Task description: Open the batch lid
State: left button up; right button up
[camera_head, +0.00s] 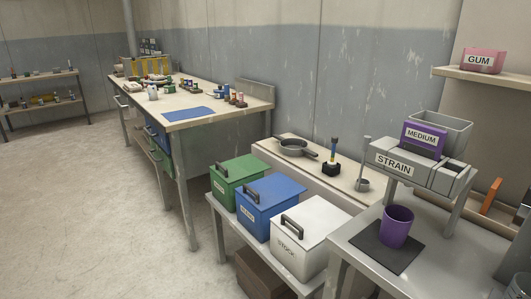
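Three lidded boxes stand in a row on a low bench, each with a dark handle on its lid. The green box (237,187) is farthest, the blue box (267,212) is in the middle and the white box (300,250) is nearest. All three lids look shut. The white box's label seems to read STOCK. The labels on the green and blue boxes are too small to read surely, so I cannot tell which lid is the batch lid. Neither of my grippers is in view.
At right, a metal table (345,240) holds a purple cup (396,226) on a dark mat (372,246), beside a STRAIN stand (415,172). A narrow bench behind the boxes holds a grey pan (292,147). A worktable (235,92) stands farther back. The floor at left is clear.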

aim_at(235, 170)
jog(key=u, duration=0.75)
jog(key=i, duration=1.2)
jog(key=u, duration=0.4)
jog(key=i, duration=1.45)
jog(key=z, duration=0.55)
